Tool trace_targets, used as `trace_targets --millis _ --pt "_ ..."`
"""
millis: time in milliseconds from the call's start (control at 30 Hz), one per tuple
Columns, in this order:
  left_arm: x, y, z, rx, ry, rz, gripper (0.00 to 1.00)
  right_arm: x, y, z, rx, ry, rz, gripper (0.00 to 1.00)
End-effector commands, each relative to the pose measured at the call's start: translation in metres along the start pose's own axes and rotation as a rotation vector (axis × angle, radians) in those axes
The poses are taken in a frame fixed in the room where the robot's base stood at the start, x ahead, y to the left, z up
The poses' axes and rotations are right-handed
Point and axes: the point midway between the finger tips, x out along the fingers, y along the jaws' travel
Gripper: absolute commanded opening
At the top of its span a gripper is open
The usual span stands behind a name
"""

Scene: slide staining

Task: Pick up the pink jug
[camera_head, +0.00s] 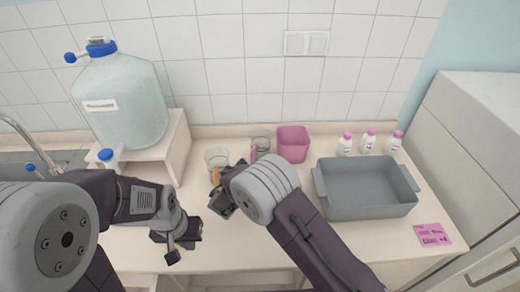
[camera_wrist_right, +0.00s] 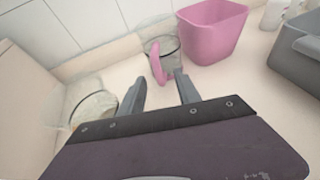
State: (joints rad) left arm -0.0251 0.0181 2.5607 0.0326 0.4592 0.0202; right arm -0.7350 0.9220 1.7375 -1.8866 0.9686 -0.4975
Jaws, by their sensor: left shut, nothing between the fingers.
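The pink jug is a clear glass vessel (camera_head: 261,137) with a pink handle (camera_head: 253,153), standing on the counter near the back wall. In the right wrist view its glass body (camera_wrist_right: 168,47) stands upright, with the pink handle (camera_wrist_right: 157,63) facing me. My right gripper (camera_wrist_right: 159,78) is open; the handle shows between and just beyond its two fingertips, apart from them as far as I can tell. In the head view my right gripper (camera_head: 220,198) is partly hidden by its own wrist. My left gripper (camera_head: 174,254) is shut and empty, over the counter's front left.
A second glass jug (camera_head: 217,155) with an orange handle stands left of the pink one. A pink bin (camera_head: 293,143) stands close on the right. A grey tray (camera_head: 366,205), several white bottles (camera_head: 369,141) and a pink card (camera_head: 432,235) are farther right. A large water container (camera_head: 122,105) stands left.

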Motion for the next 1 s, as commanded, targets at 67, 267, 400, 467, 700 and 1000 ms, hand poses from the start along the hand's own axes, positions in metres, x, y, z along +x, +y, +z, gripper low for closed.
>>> trace_targets --millis 67,267,400,467,700,1000 --pt "-0.003 0.000 -0.001 0.000 0.000 0.000 0.00 0.007 -0.001 0.001 0.000 0.001 -0.002 0.40" --pt "-0.009 0.000 -0.001 0.000 0.000 0.000 0.00 0.020 -0.002 0.005 0.000 0.000 -0.003 0.40" --pt "-0.018 0.000 -0.002 0.000 0.001 0.000 0.00 0.046 -0.003 0.008 0.000 0.000 -0.003 0.40" --pt "-0.019 0.000 -0.002 0.000 0.000 0.000 0.00 0.055 -0.003 0.007 0.001 0.000 -0.002 0.40" --pt "-0.019 0.000 -0.002 0.000 0.000 0.000 0.00 0.062 -0.002 0.006 0.000 -0.001 0.000 0.40" --pt "-0.019 0.000 -0.002 0.000 0.000 0.000 0.00 0.061 -0.002 0.006 0.000 -0.001 -0.001 0.00"
